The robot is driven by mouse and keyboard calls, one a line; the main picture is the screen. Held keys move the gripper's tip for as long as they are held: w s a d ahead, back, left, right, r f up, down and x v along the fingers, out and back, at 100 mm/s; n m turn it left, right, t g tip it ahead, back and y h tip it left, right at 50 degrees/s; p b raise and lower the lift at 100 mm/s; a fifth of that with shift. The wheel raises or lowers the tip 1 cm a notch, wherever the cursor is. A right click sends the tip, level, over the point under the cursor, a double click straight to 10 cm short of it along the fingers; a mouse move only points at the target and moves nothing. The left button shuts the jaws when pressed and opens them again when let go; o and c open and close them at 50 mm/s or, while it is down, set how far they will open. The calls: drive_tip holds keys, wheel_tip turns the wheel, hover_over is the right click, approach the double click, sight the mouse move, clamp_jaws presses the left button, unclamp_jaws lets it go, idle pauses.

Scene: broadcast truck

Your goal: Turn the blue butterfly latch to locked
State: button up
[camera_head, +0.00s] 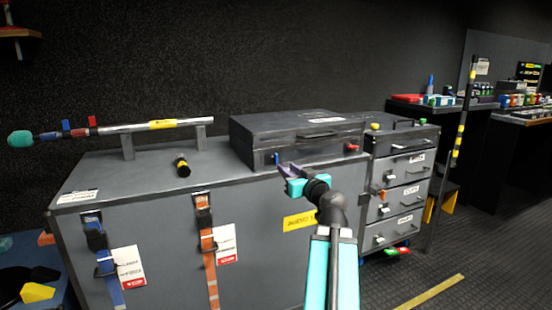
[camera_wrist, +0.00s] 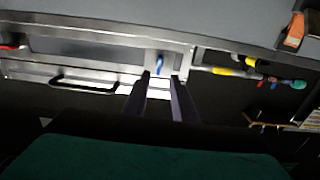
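The blue butterfly latch (camera_head: 277,158) is a small upright tab on the front left of a dark grey case (camera_head: 275,127). In the wrist view the blue latch (camera_wrist: 159,66) shows between the fingertip lines, with the case (camera_wrist: 95,50) seen upside down. My gripper (camera_head: 286,173) is in front of the latch. In the wrist view my gripper (camera_wrist: 161,80) has two dark fingers apart with nothing held between them. The latch seems just beyond the fingertips; I cannot tell whether they touch it.
The case sits on a large grey trunk (camera_head: 140,180). A red latch (camera_head: 351,147) is at the case's right, beyond its front handle. A microphone boom (camera_head: 140,127) rests on stands at left, near a black and yellow cylinder (camera_head: 182,165). A drawer unit (camera_head: 400,190) stands right.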

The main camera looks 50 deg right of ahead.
sight(277, 161)
drive_tip(key=shift+w+d+r+p, duration=0.15)
drive_tip(key=shift+w+p, duration=0.2)
drive_tip(key=shift+p, duration=1)
drive_tip(key=shift+b+x, duration=0.75)
drive_tip(key=shift+x, duration=3.4)
clamp_jaws()
drive_tip(key=shift+f, duration=0.25)
drive_tip(key=shift+r, duration=0.1)
